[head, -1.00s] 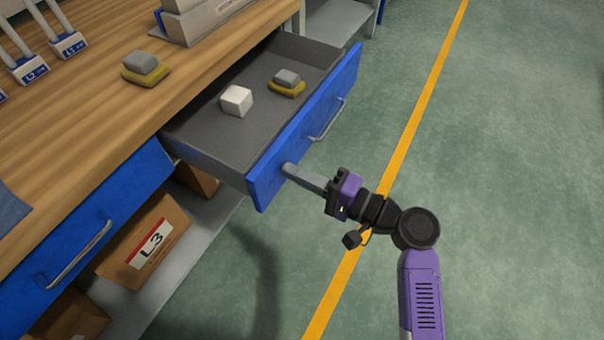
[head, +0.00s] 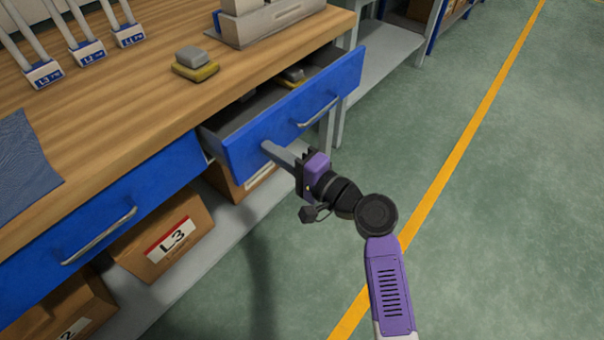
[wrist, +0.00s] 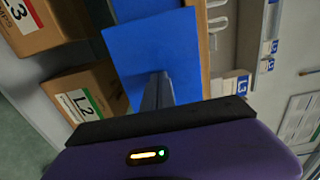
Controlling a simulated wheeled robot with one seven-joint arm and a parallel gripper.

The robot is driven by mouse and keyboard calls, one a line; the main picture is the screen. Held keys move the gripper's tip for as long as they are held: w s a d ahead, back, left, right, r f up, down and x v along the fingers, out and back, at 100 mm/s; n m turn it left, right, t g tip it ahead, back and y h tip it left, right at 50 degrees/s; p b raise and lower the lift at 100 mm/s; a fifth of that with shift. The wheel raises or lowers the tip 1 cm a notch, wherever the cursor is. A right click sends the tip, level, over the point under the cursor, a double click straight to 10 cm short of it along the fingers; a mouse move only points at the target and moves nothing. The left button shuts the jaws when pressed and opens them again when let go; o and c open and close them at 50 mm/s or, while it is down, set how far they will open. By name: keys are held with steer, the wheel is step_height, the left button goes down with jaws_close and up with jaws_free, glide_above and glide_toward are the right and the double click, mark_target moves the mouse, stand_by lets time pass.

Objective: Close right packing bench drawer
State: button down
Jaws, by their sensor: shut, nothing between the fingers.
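The right packing bench drawer (head: 235,145) has a blue front with a metal handle (head: 318,112) and stands partly open. Inside it, part of a yellow and grey block (head: 292,76) shows; the rest of the inside is mostly hidden by the front. My gripper (head: 270,149) is shut and empty, with its fingertips against the left part of the blue drawer front. In the wrist view the fingers (wrist: 158,90) meet the blue front (wrist: 150,50).
The left drawer (head: 150,195) is shut. Cardboard boxes (head: 160,235) sit on the shelf below. Green floor to the right is clear.

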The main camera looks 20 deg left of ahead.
steer(key=b+x, duration=0.3)
steer(key=x, duration=0.6)
steer(key=shift+a+f, duration=0.1)
steer(key=shift+f, duration=0.05)
steer(key=shift+w+a+b, duration=0.15)
steer(key=shift+a+b, duration=0.05)
steer(key=shift+b, duration=0.15)
steer(key=shift+a+r, duration=0.15)
steer(key=shift+r, duration=0.15)
steer(key=shift+a, duration=0.1)
